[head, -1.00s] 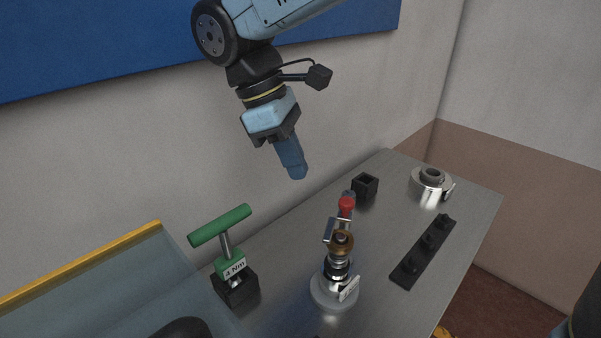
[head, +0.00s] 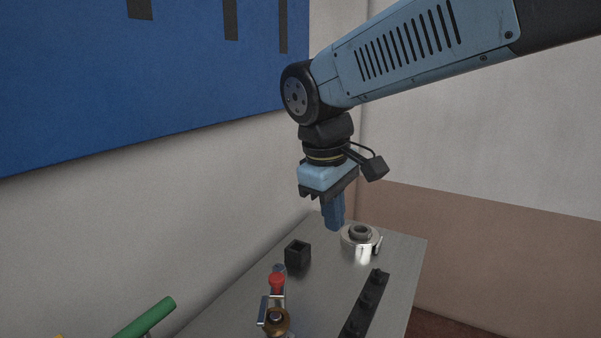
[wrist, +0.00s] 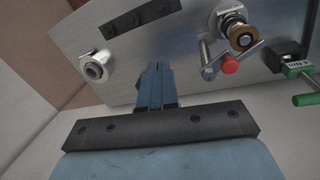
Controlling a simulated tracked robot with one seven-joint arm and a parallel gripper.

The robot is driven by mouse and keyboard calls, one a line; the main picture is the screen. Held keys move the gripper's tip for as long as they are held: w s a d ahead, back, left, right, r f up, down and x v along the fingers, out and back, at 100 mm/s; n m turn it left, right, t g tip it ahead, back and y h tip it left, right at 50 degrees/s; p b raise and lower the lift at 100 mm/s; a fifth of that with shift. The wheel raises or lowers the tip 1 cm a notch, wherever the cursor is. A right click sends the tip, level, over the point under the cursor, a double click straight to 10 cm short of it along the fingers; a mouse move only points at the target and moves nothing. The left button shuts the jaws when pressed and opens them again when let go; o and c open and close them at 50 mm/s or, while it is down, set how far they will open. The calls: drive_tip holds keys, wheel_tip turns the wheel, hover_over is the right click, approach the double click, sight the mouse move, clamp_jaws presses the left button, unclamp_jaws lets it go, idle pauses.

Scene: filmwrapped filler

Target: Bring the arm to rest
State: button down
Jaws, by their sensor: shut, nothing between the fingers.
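My gripper (head: 334,222) hangs from my arm, fingers pointing down, above the far part of the metal bench (head: 235,300). Its blue fingers are together with nothing between them. In the wrist view my gripper (wrist: 156,70) also shows shut, with the bench top (wrist: 120,65) beyond the fingertips. In the head view the fingertips appear just left of and above a round silver fixture (head: 361,247). I see no contact with it.
A black square holder (head: 297,255), a black strip (head: 366,305) and a brass-topped fitting with a red-knobbed lever (head: 277,282) stand on the bench. A green T-handle (head: 145,319) is at lower left. A blue wall panel (head: 150,90) is behind.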

drive_tip(key=s+d+m+t, duration=0.2)
drive_tip(key=d+m, duration=0.3)
drive_tip(key=d, duration=0.4)
drive_tip(key=s+d+m+t+y, duration=0.1)
drive_tip(key=d+m, duration=0.3)
drive_tip(key=d, duration=0.5)
drive_tip(key=shift+s+d+f+m+t+y, duration=0.15)
drive_tip(key=shift+s+f+m+t+y, duration=0.25)
drive_tip(key=shift+s, duration=0.3)
drive_tip(key=shift+s, duration=0.1)
